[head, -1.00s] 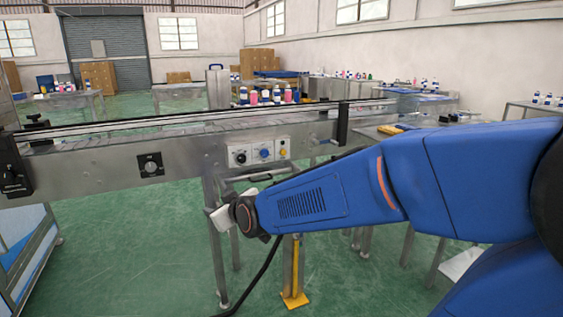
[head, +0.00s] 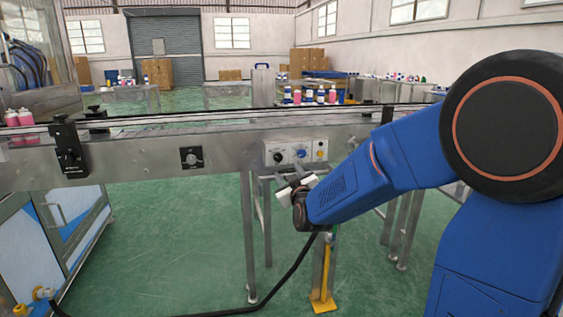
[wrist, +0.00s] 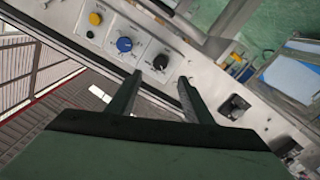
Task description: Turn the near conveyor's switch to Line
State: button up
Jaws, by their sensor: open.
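The near conveyor (head: 225,150) runs across the head view. Its side bears a light panel with a black knob (head: 278,157), a blue knob (head: 301,153) and a yellow button (head: 320,154). Further left is a separate black square switch (head: 192,158). My gripper (head: 300,181) is just below the panel in the picture, apart from it. In the wrist view my gripper (wrist: 159,78) is open and empty. The black knob (wrist: 160,62) shows between and beyond the fingertips, with the blue knob (wrist: 124,44) to its left. The panel's lettering is too small to read.
A black clamp block (head: 68,148) sits on the conveyor's left part, near pink bottles (head: 19,124). A blue and white cabinet (head: 55,240) stands below left. A yellow-footed post (head: 323,290) stands under the conveyor. The green floor (head: 170,240) between is clear.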

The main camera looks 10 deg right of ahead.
aim_at(279, 159)
jog(key=w, duration=1.2)
jog(key=shift+w, duration=0.1)
jog(key=shift+c, duration=0.7)
jog(key=c, duration=0.9)
